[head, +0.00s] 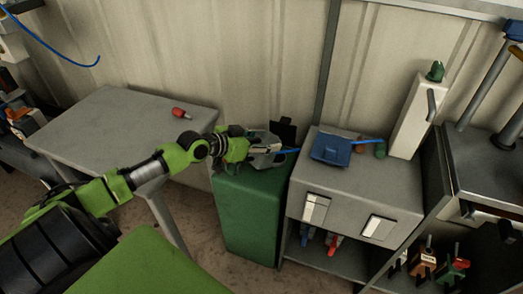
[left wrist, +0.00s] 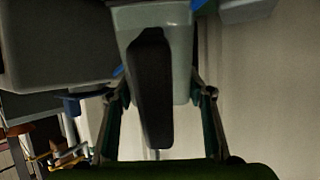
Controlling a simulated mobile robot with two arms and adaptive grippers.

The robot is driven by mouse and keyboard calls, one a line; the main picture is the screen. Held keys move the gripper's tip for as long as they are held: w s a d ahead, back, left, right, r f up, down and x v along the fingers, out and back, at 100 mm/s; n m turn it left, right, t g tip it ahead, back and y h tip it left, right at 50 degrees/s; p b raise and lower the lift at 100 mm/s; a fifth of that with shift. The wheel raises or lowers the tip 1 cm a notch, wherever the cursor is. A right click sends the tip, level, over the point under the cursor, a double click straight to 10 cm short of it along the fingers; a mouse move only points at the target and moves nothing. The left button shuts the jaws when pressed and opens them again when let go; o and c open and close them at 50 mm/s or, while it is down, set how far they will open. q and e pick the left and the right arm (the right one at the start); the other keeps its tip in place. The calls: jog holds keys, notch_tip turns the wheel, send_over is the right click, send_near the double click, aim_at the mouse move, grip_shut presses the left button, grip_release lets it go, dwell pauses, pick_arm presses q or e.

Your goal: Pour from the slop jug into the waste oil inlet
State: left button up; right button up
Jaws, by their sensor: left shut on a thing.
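My left gripper (head: 266,150) reaches over the top of a green bin-like cabinet (head: 250,215), which I take to hold the waste oil inlet; its opening cannot be made out. In the left wrist view a pale grey container, seemingly the slop jug (left wrist: 181,60), has a dark handle (left wrist: 152,95) between the fingers of my left gripper (left wrist: 160,97). The gripper is shut on it. In the head view the jug is mostly hidden or blends with the gripper, so its tilt cannot be told. A black upright part (head: 286,131) stands just behind the gripper. My right gripper is not in view.
A grey table (head: 100,130) with a red item (head: 181,113) stands left. The wall is close behind.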

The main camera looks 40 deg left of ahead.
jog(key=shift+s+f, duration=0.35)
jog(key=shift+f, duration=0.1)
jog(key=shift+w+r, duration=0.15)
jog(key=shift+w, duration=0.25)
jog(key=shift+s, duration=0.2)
pick_arm(q)
jog(key=shift+r, duration=0.1)
jog(key=shift+p, duration=0.7)
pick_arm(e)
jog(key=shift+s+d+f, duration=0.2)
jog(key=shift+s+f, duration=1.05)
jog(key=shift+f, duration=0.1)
pick_arm(q)
jog(key=shift+g+p, duration=0.4)
jog(key=shift+p, duration=0.25)
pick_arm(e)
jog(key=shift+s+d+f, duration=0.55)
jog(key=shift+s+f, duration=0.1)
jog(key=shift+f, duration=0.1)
